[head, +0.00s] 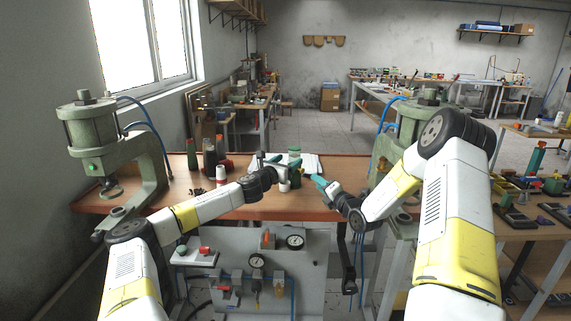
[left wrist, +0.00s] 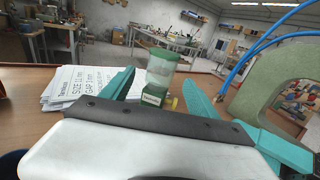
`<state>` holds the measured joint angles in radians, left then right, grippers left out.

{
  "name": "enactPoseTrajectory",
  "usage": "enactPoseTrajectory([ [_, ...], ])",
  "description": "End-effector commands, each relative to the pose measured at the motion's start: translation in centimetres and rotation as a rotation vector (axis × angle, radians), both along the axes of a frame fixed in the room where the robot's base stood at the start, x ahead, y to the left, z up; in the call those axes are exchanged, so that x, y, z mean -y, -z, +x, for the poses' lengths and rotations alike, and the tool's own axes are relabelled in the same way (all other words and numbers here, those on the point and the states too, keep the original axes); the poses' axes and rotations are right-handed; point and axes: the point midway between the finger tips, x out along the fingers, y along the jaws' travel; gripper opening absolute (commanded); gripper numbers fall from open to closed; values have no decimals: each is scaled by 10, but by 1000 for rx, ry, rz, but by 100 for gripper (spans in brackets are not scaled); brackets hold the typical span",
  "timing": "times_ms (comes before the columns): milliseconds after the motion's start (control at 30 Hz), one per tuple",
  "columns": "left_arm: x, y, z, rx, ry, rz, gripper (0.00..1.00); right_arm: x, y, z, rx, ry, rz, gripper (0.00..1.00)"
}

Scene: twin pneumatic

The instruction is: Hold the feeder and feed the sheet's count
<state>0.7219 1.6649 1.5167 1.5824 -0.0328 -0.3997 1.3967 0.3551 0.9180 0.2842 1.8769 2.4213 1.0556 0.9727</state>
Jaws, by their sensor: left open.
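The feeder (left wrist: 160,75) is a clear jar with a green lid on a dark green base with a small white label and a yellow tab. It stands upright on the bench and also shows in the head view (head: 294,153).
Green presses stand at the left (head: 95,130) and right (head: 425,105) ends of the wooden bench (head: 235,212). Dark and red bottles (head: 210,155) and a white cup (head: 221,176) stand left of my left gripper. A gauge panel (head: 255,262) is below the front edge.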

Motion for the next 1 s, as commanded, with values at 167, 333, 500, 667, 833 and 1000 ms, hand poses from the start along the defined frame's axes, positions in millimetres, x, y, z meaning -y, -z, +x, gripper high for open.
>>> enactPoseTrajectory([
  [167,15,-1,26,2,1,4,69,0,0,0,0,0,0,36],
  [333,23,-1,43,2,1,4,69,0,0,0,0,0,0,36],
  [500,26,-1,50,3,1,4,69,0,0,0,0,0,0,36],
  [667,26,-1,50,3,2,4,69,0,0,0,0,0,0,36],
  [833,26,-1,50,4,2,5,50,0,0,0,0,0,0,36],
  [1000,26,-1,50,4,2,5,16,0,0,0,0,0,0,36],
])
